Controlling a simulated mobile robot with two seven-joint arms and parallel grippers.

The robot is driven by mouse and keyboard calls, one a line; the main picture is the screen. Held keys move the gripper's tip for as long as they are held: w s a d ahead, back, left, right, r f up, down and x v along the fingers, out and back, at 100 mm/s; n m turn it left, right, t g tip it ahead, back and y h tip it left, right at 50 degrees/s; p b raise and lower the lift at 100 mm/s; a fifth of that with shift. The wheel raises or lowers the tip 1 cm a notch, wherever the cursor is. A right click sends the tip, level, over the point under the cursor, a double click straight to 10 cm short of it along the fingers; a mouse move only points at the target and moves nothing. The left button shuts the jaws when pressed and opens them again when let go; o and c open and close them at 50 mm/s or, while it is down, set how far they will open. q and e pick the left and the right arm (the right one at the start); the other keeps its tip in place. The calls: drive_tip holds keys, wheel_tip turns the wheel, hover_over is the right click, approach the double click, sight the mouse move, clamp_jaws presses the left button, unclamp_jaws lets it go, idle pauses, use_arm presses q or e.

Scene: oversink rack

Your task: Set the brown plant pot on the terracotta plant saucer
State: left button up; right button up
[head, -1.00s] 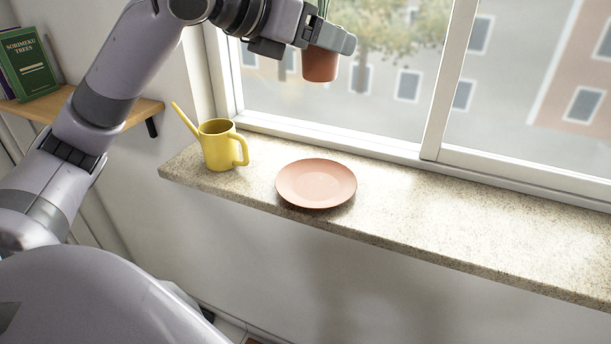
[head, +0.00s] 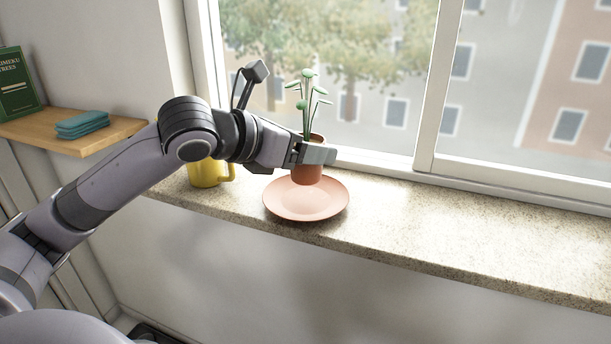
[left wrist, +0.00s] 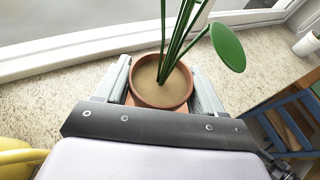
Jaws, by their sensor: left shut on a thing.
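The brown plant pot (head: 308,174) holds a green plant and is upright in my left gripper (head: 316,154). The gripper is shut on it, one finger on either side, as the left wrist view shows at the pot's rim (left wrist: 161,100). The terracotta plant saucer (head: 304,203) lies on the stone sill. The pot is over the back part of the saucer in the head view; whether its base touches the saucer I cannot tell. In the left wrist view the saucer is mostly hidden behind the gripper and pot. My right gripper is not in view.
The window frame (head: 390,166) runs along the back. The sill (head: 450,236) is clear to the right. A wooden shelf (head: 110,135) with teal cloths (head: 82,124) is at left.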

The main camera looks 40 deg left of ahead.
sight(306, 170)
use_arm(q)
wheel_tip(306, 170, down, 3)
drive_tip(key=shift+f+b, duration=0.2)
drive_tip(key=shift+b, duration=0.35)
drive_tip(key=shift+f, duration=0.25)
drive_tip(key=shift+f, duration=0.2)
drive_tip(key=o, duration=1.2)
